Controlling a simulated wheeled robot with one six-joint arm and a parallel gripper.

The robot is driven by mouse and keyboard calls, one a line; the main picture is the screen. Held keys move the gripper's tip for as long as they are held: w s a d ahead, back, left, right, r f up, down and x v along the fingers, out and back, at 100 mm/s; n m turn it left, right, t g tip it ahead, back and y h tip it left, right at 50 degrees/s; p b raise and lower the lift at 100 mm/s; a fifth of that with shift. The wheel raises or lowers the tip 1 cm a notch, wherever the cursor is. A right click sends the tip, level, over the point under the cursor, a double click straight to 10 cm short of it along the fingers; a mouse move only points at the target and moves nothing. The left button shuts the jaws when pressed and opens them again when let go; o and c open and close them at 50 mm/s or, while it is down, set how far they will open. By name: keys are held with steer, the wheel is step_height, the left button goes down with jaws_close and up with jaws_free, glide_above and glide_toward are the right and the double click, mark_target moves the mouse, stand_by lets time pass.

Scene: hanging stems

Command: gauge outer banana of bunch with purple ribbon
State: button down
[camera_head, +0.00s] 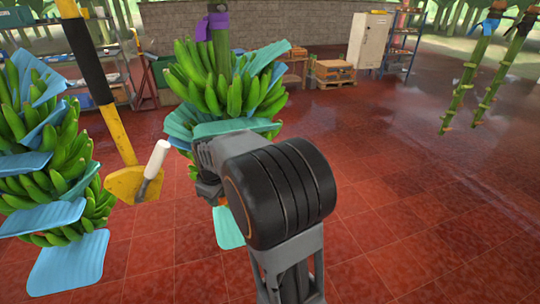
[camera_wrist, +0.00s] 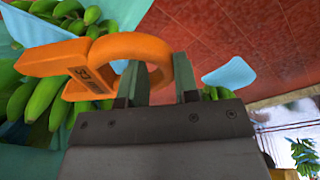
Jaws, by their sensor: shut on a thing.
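The bunch with the purple ribbon (camera_head: 212,24) on its stem hangs at the centre left in the head view; its green bananas (camera_head: 188,75) have blue sheets between the tiers. My gripper (camera_wrist: 160,88) is shut on an orange gauge (camera_wrist: 95,52) marked with a number that looks like 32. The gauge's far end points left, in front of green bananas (camera_wrist: 42,98) in the wrist view. I cannot tell whether it touches one. In the head view my arm hides most of the gripper; a bit of orange (camera_head: 220,201) shows below the bunch.
Another bunch (camera_head: 62,150) with blue sheets (camera_head: 68,258) hangs at the left. A yellow and black post with a spade-like plate (camera_head: 124,184) and a white-handled tool (camera_head: 155,165) stand between the bunches. Bare stems (camera_head: 465,85) hang at the right. The red tiled floor (camera_head: 400,215) is open there.

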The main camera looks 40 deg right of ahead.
steer(key=s+d+r+n+t+b, duration=0.15)
steer(key=s+r+n, duration=0.25)
steer(key=s+r, duration=0.65)
steer(key=s+d+r+n, duration=0.2)
steer(key=s+r+n, duration=0.45)
steer(key=r, duration=0.65)
steer(key=w+d+m+p, duration=0.2)
steer(key=w+d+p, duration=0.2)
steer(key=w, duration=0.4)
steer(key=shift+w+d+r+y, duration=0.15)
steer(key=shift+d+r+y, duration=0.1)
steer(key=shift+d+y, duration=0.05)
steer(key=shift+w+a, duration=0.15)
steer(key=w+d+p, duration=0.2)
steer(key=w+p, duration=0.1)
steer(key=w, duration=0.2)
steer(key=shift+w+d, duration=0.25)
steer(key=shift+d, duration=0.1)
stand_by(2.4)
steer(key=shift+s, duration=0.1)
stand_by(0.7)
